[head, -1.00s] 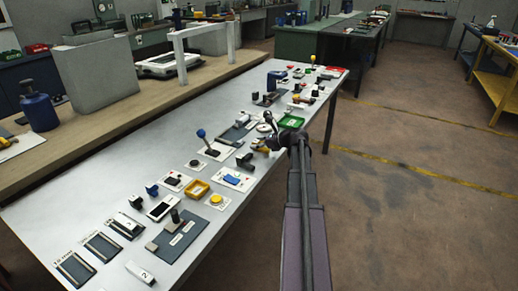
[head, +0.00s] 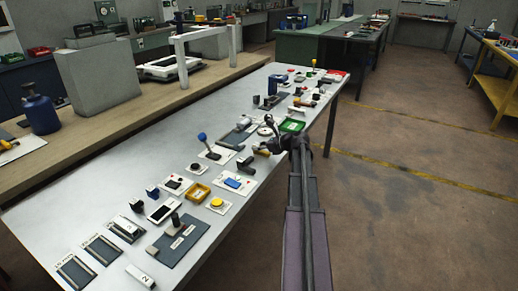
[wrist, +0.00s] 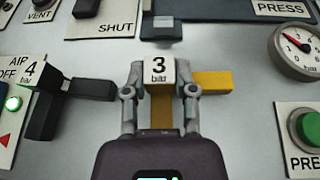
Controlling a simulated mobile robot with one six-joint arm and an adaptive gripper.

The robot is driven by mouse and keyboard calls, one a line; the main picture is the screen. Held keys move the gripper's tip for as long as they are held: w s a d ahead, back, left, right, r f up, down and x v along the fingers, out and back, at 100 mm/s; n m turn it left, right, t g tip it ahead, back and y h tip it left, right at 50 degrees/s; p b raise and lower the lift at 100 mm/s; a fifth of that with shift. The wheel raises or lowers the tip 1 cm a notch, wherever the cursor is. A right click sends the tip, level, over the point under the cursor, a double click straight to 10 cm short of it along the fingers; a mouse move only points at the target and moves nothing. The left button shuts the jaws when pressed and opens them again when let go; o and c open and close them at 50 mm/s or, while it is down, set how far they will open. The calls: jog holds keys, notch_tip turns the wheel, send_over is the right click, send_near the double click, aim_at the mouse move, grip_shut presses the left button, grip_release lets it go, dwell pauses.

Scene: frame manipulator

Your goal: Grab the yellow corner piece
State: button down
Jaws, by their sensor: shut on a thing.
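The yellow corner piece (wrist: 211,82) is in the middle of the wrist view. One yellow arm points right and another runs back towards me between my fingers. Its corner carries a white block face marked "3". My gripper (wrist: 160,90) has a finger on each side of that corner and is shut on it. The piece is at table level; I cannot tell whether it touches the table. In the head view the yellow piece (head: 262,152) is small, beside my gripper (head: 268,140) near the table's right edge.
A black corner piece marked "4" (wrist: 42,100) lies to the left. A pressure gauge (wrist: 300,50) and a green button (wrist: 308,127) are to the right. A black block (wrist: 162,29) is ahead. The grey table (head: 100,205) holds several other panels; bare surface lies between them.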

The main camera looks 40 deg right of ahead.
aim_at(259, 145)
jog(key=shift+r, duration=0.1)
notch_tip(259, 145, up, 3)
jog(key=p, duration=0.3)
jog(key=shift+a+r, duration=0.1)
jog(key=shift+r, duration=0.05)
jog(key=shift+s+r+p, duration=0.1)
jog(key=shift+r+p, duration=0.1)
jog(key=shift+p, duration=0.2)
jog(key=s+d, duration=0.3)
jog(key=s, duration=0.4)
jog(key=s+d+r+p, duration=0.1)
jog(key=s+d, duration=0.3)
jog(key=s, duration=0.3)
